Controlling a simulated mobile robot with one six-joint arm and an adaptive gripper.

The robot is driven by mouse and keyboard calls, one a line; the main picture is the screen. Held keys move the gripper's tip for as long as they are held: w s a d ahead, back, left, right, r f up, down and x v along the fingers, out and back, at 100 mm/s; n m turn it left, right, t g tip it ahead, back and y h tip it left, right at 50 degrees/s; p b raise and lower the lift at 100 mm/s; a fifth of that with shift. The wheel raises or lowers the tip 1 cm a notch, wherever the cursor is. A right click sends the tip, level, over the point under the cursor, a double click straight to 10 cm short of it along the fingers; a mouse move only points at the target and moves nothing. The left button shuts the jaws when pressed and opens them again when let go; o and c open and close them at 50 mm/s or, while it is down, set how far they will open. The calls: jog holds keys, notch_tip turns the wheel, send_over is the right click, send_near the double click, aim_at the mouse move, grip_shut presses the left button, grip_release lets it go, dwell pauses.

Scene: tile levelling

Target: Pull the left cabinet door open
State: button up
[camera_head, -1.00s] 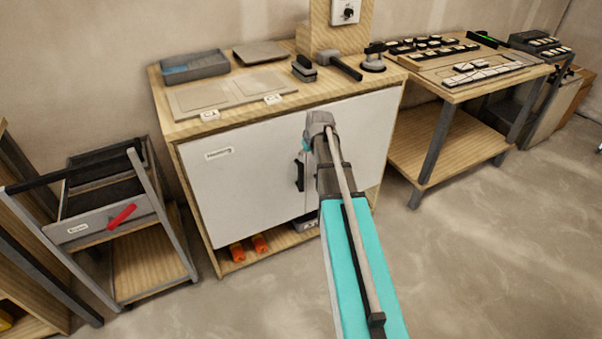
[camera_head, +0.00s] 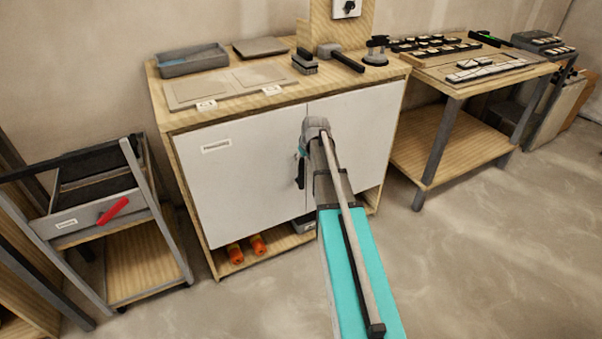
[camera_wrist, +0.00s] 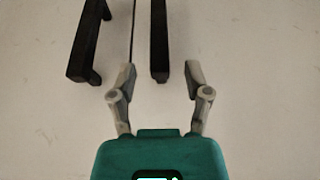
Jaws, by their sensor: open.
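The left cabinet door (camera_head: 235,175) is white with a small label, and it looks closed. Its black handle (camera_head: 300,172) shows beside my arm; it also shows in the wrist view (camera_wrist: 84,42), left of the dark door seam. The right door (camera_head: 362,125) looks closed. A second black bar handle (camera_wrist: 160,42) stands right of the seam. My gripper (camera_wrist: 160,72) is open and empty. Its fingertips are near the lower end of this second handle, which lines up between them; the left handle is outside the left finger. In the head view my arm hides most of the gripper.
The cabinet top (camera_head: 225,113) carries tile pads, a grey tray (camera_head: 192,62) and hand tools. Orange cylinders (camera_head: 258,245) lie on the shelf below the doors. A cart (camera_head: 140,265) with a red-handled drawer stands left. A workbench (camera_head: 455,93) stands right. Floor in front is clear.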

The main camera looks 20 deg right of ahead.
aim_at(302, 164)
jog(key=shift+b+x, duration=2.65)
jog(key=shift+x, duration=0.55)
grip_shut()
